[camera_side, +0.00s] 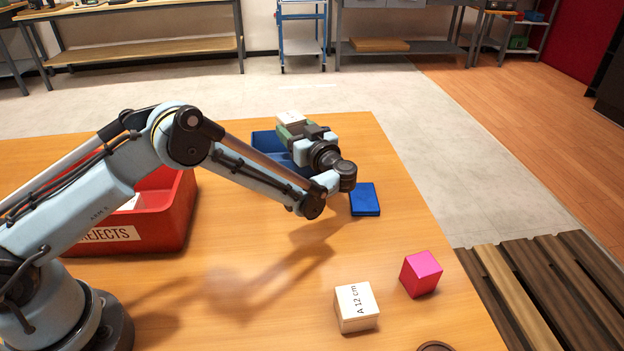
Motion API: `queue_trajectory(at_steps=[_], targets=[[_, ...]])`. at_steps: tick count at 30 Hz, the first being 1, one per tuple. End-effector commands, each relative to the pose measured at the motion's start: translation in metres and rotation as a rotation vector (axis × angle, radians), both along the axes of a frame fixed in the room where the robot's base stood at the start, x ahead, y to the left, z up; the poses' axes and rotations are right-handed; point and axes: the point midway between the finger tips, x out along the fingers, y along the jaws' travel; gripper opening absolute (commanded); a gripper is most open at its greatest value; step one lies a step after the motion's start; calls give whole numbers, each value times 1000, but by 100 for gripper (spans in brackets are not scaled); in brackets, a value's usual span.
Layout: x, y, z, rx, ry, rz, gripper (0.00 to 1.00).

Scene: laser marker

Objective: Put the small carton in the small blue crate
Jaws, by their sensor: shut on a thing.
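The small carton (290,118), pale on top with a green side, is at the end of my arm, over the small blue crate (264,139). My gripper (298,130) is shut on the carton, and the arm's wrist partly hides both. The crate stands near the far edge of the table, and its near right part is behind my arm. I cannot tell how high the carton is above the crate's floor.
A red bin (168,222) marked REJECTS stands on the left, partly behind my arm. A flat blue block (365,199) lies right of the crate. The table (250,285) is clear between.

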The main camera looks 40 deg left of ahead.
Motion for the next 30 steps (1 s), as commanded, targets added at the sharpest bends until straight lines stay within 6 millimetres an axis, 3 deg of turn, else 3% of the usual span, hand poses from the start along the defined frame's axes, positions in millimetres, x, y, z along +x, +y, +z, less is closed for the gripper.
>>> queue_trajectory(at_steps=[2,3,7,17,21,30], targets=[[0,0,-2,-4,-1,0,26],[0,1,-2,-5,-1,1,69],[0,1,-3,-6,-2,1,88],[0,1,-2,-9,-2,1,88],[0,1,11,-7,-1,0,88],[-24,-60,10,-4,0,-4,88]])
